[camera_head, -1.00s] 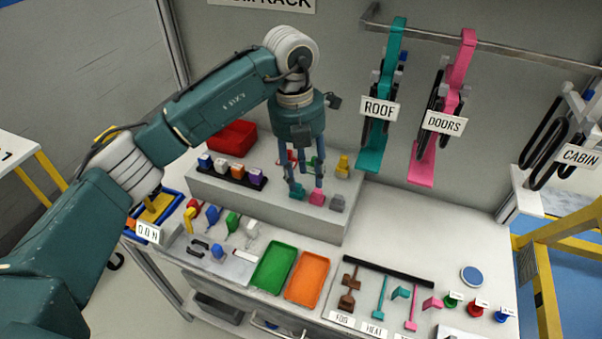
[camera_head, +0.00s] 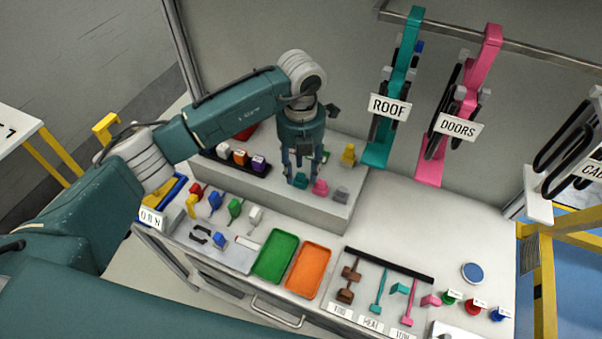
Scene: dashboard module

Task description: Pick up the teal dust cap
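The small teal dust cap (camera_head: 301,180) stands on the raised grey shelf of the bench, just left of a pink cap (camera_head: 320,187). My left gripper (camera_head: 301,176) points down over the shelf, with its fingertips at the teal cap. The fingers look apart, one to each side of the cap. Contact with the cap cannot be made out. The fingers partly hide the cap and things behind. My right gripper is not in view.
A grey cap (camera_head: 341,194) and a yellow cap (camera_head: 348,154) stand close by on the shelf. A dark rack (camera_head: 228,168) with coloured blocks is to the left. Green (camera_head: 275,254) and orange (camera_head: 307,270) trays lie in front. Teal and pink hangers are behind.

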